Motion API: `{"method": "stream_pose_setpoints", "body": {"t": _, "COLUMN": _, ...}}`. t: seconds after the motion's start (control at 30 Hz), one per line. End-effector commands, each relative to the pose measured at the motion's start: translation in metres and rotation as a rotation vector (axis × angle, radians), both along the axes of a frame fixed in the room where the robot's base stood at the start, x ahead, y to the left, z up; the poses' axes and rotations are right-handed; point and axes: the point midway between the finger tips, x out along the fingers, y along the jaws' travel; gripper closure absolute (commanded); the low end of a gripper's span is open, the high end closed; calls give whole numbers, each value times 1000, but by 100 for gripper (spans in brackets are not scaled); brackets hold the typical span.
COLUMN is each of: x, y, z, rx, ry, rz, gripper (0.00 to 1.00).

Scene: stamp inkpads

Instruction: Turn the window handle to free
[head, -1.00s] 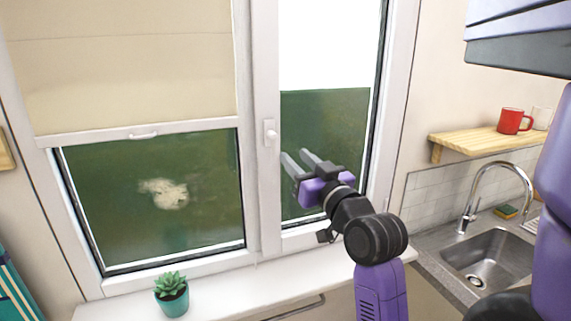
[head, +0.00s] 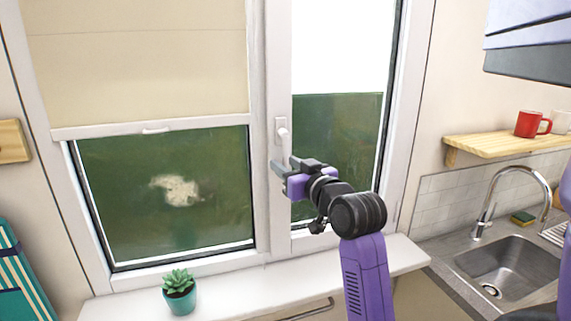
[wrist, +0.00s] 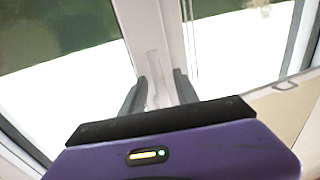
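The white window handle (head: 283,136) sits on the frame post between the two panes, its lever pointing down. It also shows in the wrist view (wrist: 155,68), pale against the white frame. My gripper (head: 285,164) is at the lower part of the lever. In the wrist view its two dark fingers (wrist: 160,84) stand apart, one on each side of the handle's lever. I see no clear contact between fingers and lever. The lower end of the lever is partly hidden by my gripper in the head view.
A succulent in a teal pot (head: 179,292) stands on the white sill (head: 240,289) at lower left. A beige blind (head: 135,60) covers the upper left pane. At right are a wooden shelf (head: 480,147) with a red mug (head: 529,123), and a sink (head: 510,272).

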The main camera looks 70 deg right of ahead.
Motion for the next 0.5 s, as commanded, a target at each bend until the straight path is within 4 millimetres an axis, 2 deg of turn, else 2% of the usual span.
{"method": "stream_pose_setpoints", "body": {"t": 0.37, "x": 6, "y": -4, "z": 0, "rx": -1, "ry": -2, "rz": 0, "gripper": 63}}
{"method": "stream_pose_setpoints", "body": {"t": 0.5, "x": 5, "y": -4, "z": 0, "rx": -1, "ry": -1, "rz": 0, "gripper": 87}}
